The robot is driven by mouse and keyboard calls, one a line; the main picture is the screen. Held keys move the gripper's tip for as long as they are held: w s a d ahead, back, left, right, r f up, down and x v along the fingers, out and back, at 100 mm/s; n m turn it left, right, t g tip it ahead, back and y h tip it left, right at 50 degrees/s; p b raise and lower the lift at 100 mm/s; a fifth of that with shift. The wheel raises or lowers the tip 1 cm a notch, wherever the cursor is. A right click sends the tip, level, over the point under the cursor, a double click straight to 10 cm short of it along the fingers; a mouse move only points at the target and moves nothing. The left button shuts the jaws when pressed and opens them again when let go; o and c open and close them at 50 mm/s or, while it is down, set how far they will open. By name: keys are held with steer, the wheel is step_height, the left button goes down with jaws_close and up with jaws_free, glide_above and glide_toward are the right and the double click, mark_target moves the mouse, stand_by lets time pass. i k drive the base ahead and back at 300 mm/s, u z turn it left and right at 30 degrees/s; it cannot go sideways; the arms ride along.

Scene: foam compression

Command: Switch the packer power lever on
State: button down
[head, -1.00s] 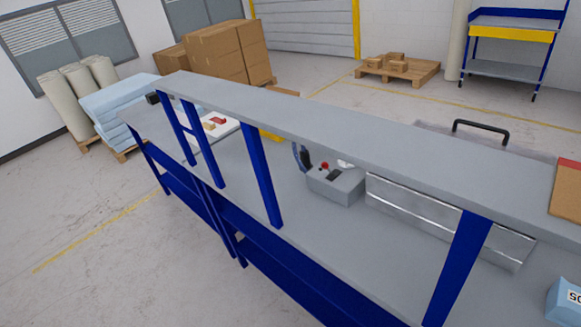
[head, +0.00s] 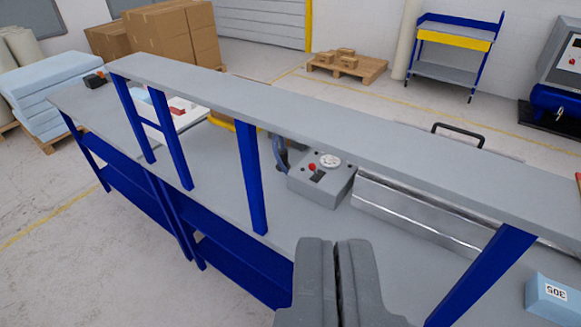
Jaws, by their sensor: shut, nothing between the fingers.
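A grey control box (head: 335,188) stands on the bench under the raised shelf, left of a long silver metal unit (head: 415,215). Its top has a small red-tipped lever (head: 312,167), a white round dial (head: 330,160) and a dark slot. I cannot tell the lever's position. A black handle (head: 458,131) shows above the far edge of the shelf. My gripper (head: 336,242) is at the bottom centre, shut and empty, with its two grey fingers side by side. In the picture it is below the box and apart from it.
The grey raised shelf (head: 400,150) on blue posts (head: 252,180) runs across the view above the bench (head: 215,160). A light blue block marked 305 (head: 553,298) lies at the lower right. Cartons (head: 175,38), a pallet and a blue trolley (head: 447,60) stand behind.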

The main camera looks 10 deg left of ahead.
mark_target(312, 167)
steer(key=u, duration=0.1)
steer(key=i, duration=1)
steer(key=z, duration=0.1)
